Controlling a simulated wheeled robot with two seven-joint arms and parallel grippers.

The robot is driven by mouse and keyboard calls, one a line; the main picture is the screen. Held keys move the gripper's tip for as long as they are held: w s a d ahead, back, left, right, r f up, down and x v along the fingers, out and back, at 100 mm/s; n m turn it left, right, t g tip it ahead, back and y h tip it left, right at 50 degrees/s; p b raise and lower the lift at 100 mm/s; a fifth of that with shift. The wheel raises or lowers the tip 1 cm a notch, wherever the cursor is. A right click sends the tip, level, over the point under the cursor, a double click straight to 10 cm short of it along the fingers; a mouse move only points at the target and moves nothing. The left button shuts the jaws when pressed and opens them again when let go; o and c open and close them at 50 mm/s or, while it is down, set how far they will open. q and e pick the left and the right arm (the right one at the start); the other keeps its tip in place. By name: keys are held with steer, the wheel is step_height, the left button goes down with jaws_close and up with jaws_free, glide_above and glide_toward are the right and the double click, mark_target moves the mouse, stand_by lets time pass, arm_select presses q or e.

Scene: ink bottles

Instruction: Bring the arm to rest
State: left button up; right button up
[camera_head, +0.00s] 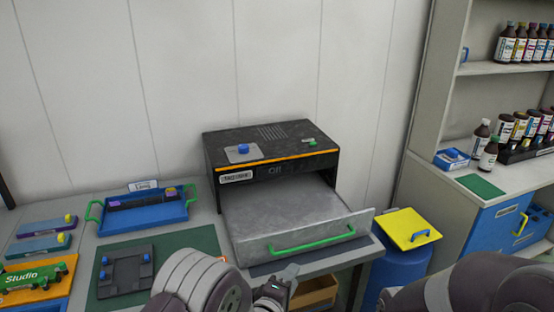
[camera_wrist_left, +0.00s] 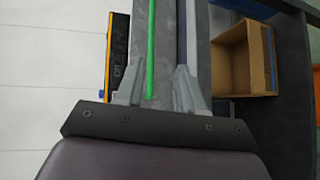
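My left gripper (camera_head: 280,280) is at the bottom middle of the head view, just in front of the open drawer (camera_head: 290,222) of the black machine (camera_head: 270,148). In the left wrist view its two fingers (camera_wrist_left: 155,75) stand apart with nothing held between them. The drawer's green handle (camera_head: 312,240) appears beyond the fingers in the wrist view (camera_wrist_left: 153,40); I cannot tell the exact gap. The drawer tray looks empty. My right arm shows at the bottom right of the head view, and its gripper is out of frame.
A blue tray (camera_head: 100,226) with green handles and a dark fixture (camera_head: 126,272) on a green mat are to the left. A blue bin (camera_head: 400,268) with a yellow lid (camera_head: 407,228) is to the right. An open wooden box (camera_head: 316,293) sits below the bench edge.

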arm_select(q)
steer(key=s+a+f+m+g+y, duration=0.4)
steer(key=s+a+f+m+g, duration=0.15)
steer(key=f+m, duration=0.2)
steer(key=s+a+r+m+g+y+p, duration=0.3)
steer(key=s+a+r+m+g, duration=0.2)
steer(key=s+a+r, duration=0.8)
steer(key=shift+s+a+g, duration=1.05)
steer(key=shift+s+a, duration=0.7)
steer(key=shift+a, duration=0.35)
